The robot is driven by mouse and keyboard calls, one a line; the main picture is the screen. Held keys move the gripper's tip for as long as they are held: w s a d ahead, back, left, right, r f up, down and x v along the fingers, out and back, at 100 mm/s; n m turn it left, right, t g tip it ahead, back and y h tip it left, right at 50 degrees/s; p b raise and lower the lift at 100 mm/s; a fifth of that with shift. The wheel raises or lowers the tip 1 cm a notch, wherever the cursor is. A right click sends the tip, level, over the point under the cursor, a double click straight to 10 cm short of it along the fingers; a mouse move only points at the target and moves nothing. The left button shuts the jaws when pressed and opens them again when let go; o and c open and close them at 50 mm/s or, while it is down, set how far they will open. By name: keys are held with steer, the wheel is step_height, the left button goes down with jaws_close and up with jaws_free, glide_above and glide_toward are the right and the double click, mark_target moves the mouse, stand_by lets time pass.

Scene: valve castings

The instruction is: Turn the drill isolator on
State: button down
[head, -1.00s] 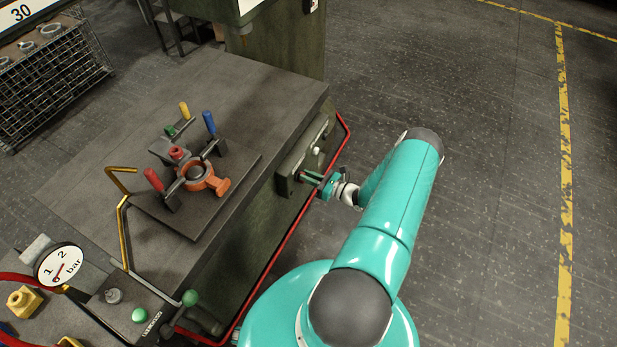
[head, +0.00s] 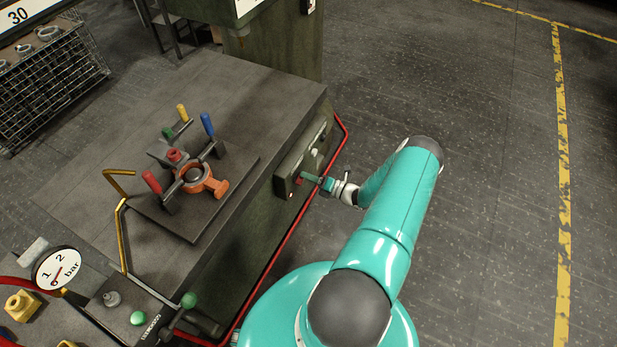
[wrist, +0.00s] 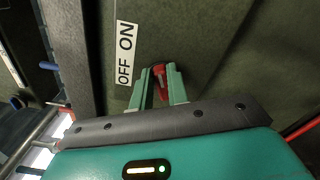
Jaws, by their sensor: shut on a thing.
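The drill isolator's red handle (wrist: 160,84) shows in the wrist view between the two green fingers of my gripper (wrist: 159,80), which is shut on it. A white label (wrist: 126,53) reading OFF and ON is on the dark green panel to the left of the handle. In the head view my gripper (head: 313,179) is at the box on the bench's right side, with a bit of the red handle (head: 299,181) showing at its tip. The fingers partly hide the handle, and I cannot tell which mark it points to.
The bench (head: 240,100) carries a clamping fixture with an orange casting (head: 198,186). A red pipe (head: 285,250) runs along the bench's lower side, below my gripper. A pressure gauge (head: 58,269) stands at the lower left. The floor to the right is clear.

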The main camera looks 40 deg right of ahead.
steer(key=m, duration=0.5)
steer(key=shift+d+f, duration=0.1)
steer(key=shift+f, duration=0.3)
steer(key=shift+m, duration=0.3)
steer(key=c, duration=1.4)
jaws_free()
steer(key=shift+o, duration=0.2)
steer(key=v, duration=1.3)
steer(key=shift+s, duration=0.4)
steer(key=shift+r, duration=0.1)
